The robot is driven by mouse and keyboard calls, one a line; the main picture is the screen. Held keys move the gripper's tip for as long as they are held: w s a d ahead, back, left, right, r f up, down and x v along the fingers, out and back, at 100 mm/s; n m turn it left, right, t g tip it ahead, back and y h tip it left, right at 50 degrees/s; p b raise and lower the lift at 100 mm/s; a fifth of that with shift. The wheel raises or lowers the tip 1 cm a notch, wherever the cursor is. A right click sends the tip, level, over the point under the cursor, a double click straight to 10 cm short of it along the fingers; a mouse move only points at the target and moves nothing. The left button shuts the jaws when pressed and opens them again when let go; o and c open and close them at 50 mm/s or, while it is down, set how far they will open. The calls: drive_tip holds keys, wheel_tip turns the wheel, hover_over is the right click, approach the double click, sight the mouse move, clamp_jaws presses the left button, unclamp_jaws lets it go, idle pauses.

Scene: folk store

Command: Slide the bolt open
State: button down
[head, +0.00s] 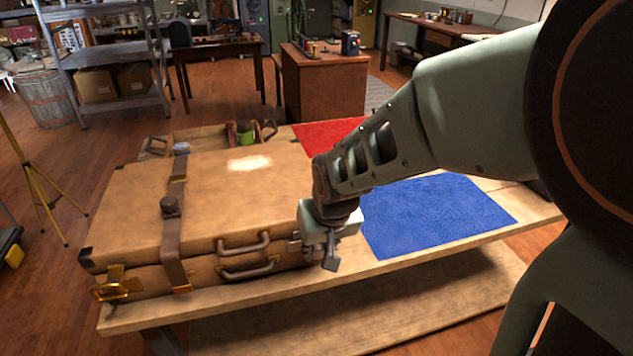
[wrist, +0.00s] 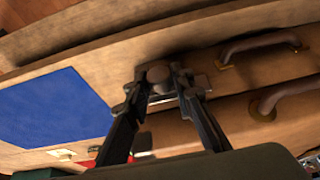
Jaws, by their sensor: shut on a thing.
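A tan suitcase (head: 225,205) lies closed on the wooden table. The bolt, with a round brown knob (wrist: 158,74), is on its front face near the right end. A small metal piece, apparently part of the bolt's plate (head: 294,245), shows just left of my gripper in the head view. My gripper (head: 328,262) reaches down at the suitcase's front right corner. In the wrist view its two fingers (wrist: 161,84) are closed on the knob from both sides. My gripper hides most of the bolt in the head view, and I cannot tell how far it has slid.
A blue mat (head: 435,215) and a red mat (head: 318,135) lie on the table. An open tray (head: 205,137) stands behind the suitcase.

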drive_tip(key=shift+w+d, duration=0.1)
drive_tip(key=shift+d, duration=0.25)
drive_tip(key=c, duration=1.7)
unclamp_jaws()
